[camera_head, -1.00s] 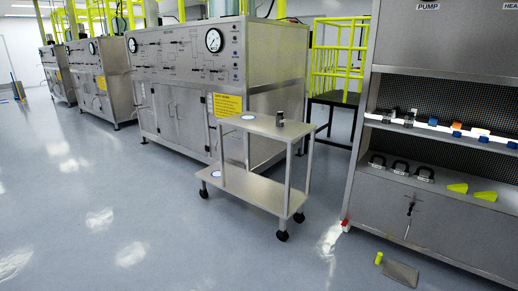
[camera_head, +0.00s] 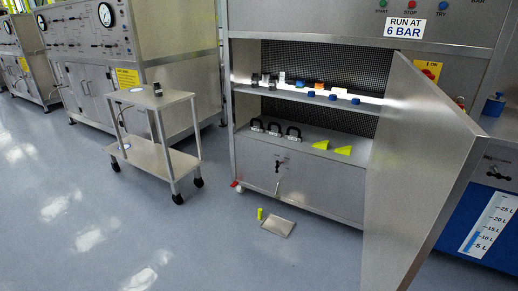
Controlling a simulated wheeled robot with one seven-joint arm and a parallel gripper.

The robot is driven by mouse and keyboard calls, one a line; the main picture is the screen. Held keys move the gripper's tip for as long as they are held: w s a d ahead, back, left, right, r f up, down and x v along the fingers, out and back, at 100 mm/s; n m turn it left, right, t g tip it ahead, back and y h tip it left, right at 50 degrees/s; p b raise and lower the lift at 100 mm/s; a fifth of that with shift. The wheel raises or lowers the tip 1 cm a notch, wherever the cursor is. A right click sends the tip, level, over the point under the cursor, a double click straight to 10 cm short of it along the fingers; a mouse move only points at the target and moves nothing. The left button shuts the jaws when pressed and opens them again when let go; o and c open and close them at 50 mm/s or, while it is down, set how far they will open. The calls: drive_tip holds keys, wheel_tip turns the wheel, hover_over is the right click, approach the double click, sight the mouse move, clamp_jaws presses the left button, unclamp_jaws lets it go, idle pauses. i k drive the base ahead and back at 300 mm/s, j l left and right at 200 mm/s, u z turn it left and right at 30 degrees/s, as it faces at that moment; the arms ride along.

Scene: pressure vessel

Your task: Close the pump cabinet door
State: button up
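The pump cabinet (camera_head: 300,185) stands in the middle of the head view, with its shelves showing. Its grey metal door (camera_head: 418,165) is hinged on the right and stands wide open, swung out toward me. The door's broad face fills the right part of the view and its bottom runs out of frame. No door handle can be made out. My gripper is not in view.
A small trolley (camera_head: 150,100) stands left of the cabinet. A grey plate (camera_head: 278,228) and a yellow-green cylinder (camera_head: 260,214) lie on the floor before it. Padlocks (camera_head: 275,129) and yellow wedges (camera_head: 343,150) sit inside. A blue tank (camera_head: 465,225) stands right.

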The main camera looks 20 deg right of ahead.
sight(426, 151)
drive_tip(key=l+z, duration=0.25)
drive_tip(key=l, duration=2.05)
